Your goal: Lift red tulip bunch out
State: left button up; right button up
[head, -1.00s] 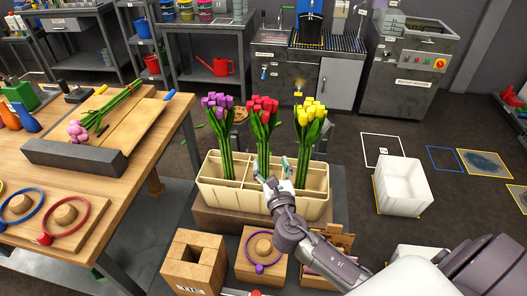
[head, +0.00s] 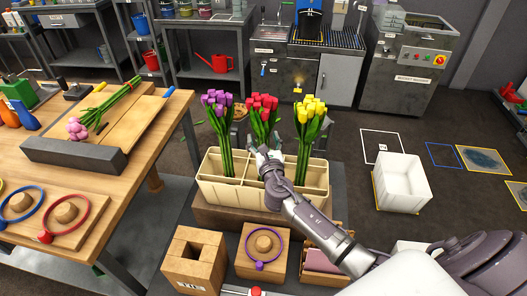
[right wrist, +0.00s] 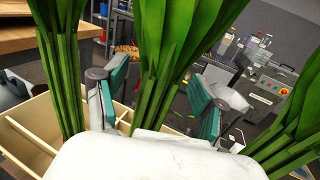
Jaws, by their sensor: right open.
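The red tulip bunch (head: 263,104) stands upright in the middle of a cream divided crate (head: 222,193), between a purple bunch (head: 217,102) and a yellow bunch (head: 310,112). My right gripper (head: 266,158) is at its stems, just above the crate, and hides their lower part. In the right wrist view the gripper (right wrist: 160,92) is open, with teal pads. The red bunch's green stems (right wrist: 148,90) show between the fingers, nearer the left one. The purple stems (right wrist: 64,85) and yellow stems (right wrist: 290,145) are outside the fingers. My left gripper is not in view.
A wooden table (head: 20,160) on the left holds a pink bunch (head: 77,128) and coloured rings. Wooden boxes (head: 197,262) stand in front of the crate. An empty white bin (head: 402,183) is on the floor to the right, with clear floor around it.

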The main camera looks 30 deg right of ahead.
grip_shut()
jog(key=shift+r, duration=0.15)
notch_tip(320, 180, up, 10)
jog(key=p, duration=0.3)
dwell(0.4)
